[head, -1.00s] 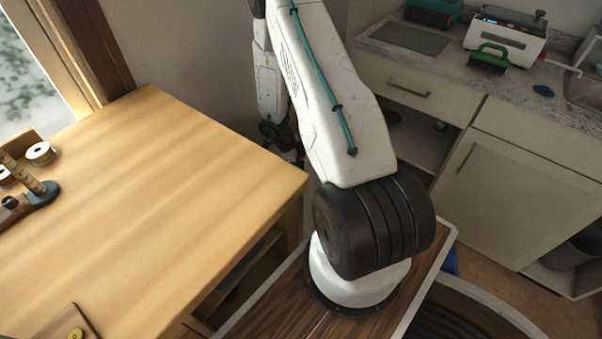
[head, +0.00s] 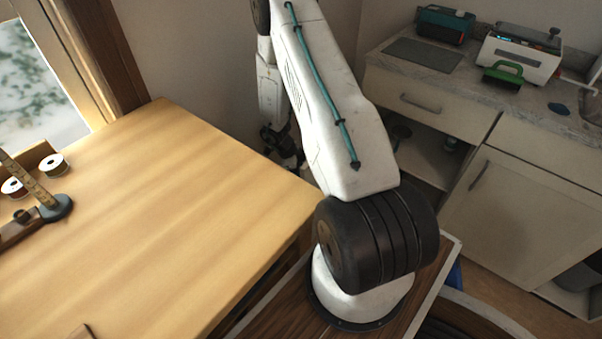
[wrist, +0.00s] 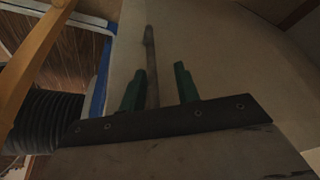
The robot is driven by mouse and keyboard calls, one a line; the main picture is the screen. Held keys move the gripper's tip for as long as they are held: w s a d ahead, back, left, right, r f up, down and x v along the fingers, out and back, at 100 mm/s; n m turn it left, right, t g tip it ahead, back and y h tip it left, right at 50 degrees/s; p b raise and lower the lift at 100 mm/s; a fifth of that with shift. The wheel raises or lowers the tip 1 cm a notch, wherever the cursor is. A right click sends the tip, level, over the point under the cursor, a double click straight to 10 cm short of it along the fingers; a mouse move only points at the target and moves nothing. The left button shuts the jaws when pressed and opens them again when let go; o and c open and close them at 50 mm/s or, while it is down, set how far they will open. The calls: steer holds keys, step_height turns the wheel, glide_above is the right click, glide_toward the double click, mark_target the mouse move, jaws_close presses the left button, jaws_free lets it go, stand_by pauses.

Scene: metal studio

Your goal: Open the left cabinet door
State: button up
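In the head view, the space under the left drawer stands open, and its inside (head: 425,160) shows. The left cabinet door is hidden behind my arm in that view. In the wrist view, a pale door panel (wrist: 225,60) with a long thin bar handle (wrist: 150,65) fills the middle. My gripper (wrist: 160,80) has its two green fingers apart, one on each side of the bar. The left finger looks closer to the bar. I cannot tell whether either finger touches it. In the head view my gripper (head: 280,140) is small, dark and partly hidden behind my arm.
A wooden table (head: 150,210) fills the left, with spools (head: 53,165) on it. The right cabinet door (head: 515,215) is shut. My base stands between table and cabinets.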

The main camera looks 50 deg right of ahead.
steer(key=shift+w+a, duration=0.1)
steer(key=shift+a, duration=0.25)
steer(key=v, duration=0.7)
steer(key=shift+r, duration=0.3)
steer(key=shift+w+a, duration=0.1)
steer(key=shift+w, duration=0.05)
